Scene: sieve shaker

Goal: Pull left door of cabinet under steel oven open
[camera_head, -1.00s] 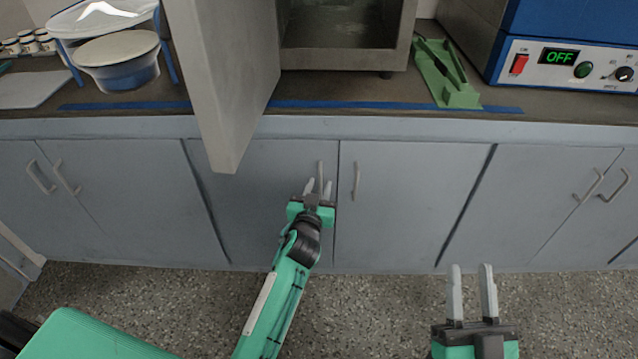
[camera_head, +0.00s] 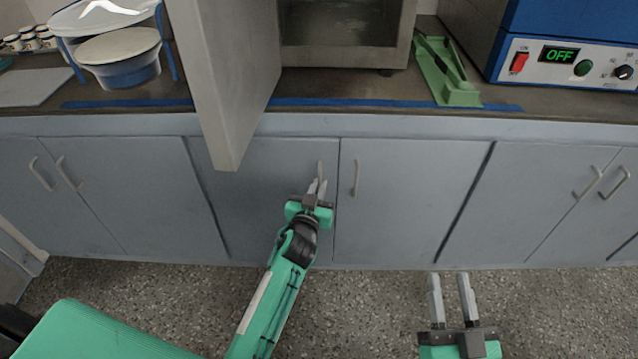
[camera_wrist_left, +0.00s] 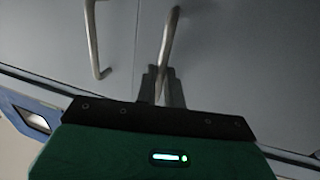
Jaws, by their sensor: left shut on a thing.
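The steel oven (camera_head: 345,58) stands on the counter with its door (camera_head: 215,75) swung open toward me. Below it is a cabinet with a left door (camera_head: 265,220) and a right door (camera_head: 405,200). The left door looks closed, flush with the right one. My left gripper (camera_head: 317,187) is shut on the left door's handle (camera_head: 320,168). The wrist view shows this handle (camera_wrist_left: 170,35) between the fingers, with the right door's handle (camera_wrist_left: 93,40) beside it. My right gripper (camera_head: 452,285) is apart from the cabinet, with its fingers spread and nothing between them.
The open oven door overhangs the counter edge above the left door. Further cabinet doors (camera_head: 120,195) lie on both sides. A green holder (camera_head: 445,72), a blue device reading OFF (camera_head: 565,55) and a bowl (camera_head: 120,60) stand on the counter. The speckled floor (camera_head: 350,310) in front is clear.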

